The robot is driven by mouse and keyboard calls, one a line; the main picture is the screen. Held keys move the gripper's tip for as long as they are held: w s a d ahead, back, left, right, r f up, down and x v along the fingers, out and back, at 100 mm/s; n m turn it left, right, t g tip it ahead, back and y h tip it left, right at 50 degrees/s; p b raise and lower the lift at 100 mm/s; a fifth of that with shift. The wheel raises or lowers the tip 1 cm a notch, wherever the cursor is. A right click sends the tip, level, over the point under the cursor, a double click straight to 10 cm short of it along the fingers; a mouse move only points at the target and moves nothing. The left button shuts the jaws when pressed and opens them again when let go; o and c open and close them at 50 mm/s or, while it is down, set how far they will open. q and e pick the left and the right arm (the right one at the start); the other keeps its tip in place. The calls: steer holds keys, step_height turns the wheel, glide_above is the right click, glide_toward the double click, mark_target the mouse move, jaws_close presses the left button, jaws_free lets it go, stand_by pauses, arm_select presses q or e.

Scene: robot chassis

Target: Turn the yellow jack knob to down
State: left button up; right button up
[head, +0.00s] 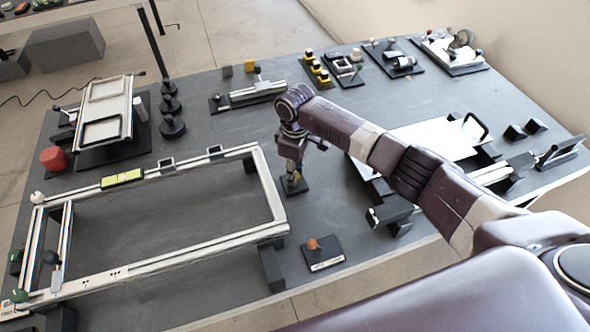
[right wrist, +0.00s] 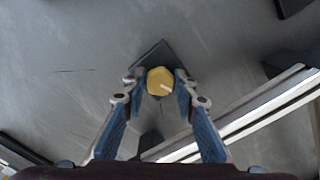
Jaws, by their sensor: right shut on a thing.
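The yellow jack knob (right wrist: 160,80) sits on a small dark square base (right wrist: 152,56) in the right wrist view, with a pale mark on its top pointing right and slightly up. My right gripper (right wrist: 160,84) is shut on the knob, one finger on each side of it. In the head view the right gripper (head: 294,176) reaches down to the knob, which is mostly hidden behind it; the dark base (head: 303,187) shows around it. My left gripper is in neither view.
A pale rectangular frame (head: 265,185) stands just left of the knob. A white panel with a black handle (head: 476,126) lies to the right. An orange knob on a dark plate (head: 312,244) is near the front edge. Several other fixtures line the back of the grey table (head: 215,200).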

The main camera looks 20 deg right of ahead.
steer(key=n, duration=0.6)
steer(key=shift+w+n+p, duration=0.15)
steer(key=shift+n+p, duration=0.15)
steer(key=shift+p, duration=0.05)
steer(key=n, duration=0.3)
steer(key=shift+w+r+n, duration=0.1)
steer(key=shift+w+n, duration=0.05)
steer(key=shift+n, duration=1.95)
steer(key=o, duration=1.2)
steer(key=shift+c, duration=0.2)
step_height(320, 180, up, 12)
steer(key=shift+d, duration=0.1)
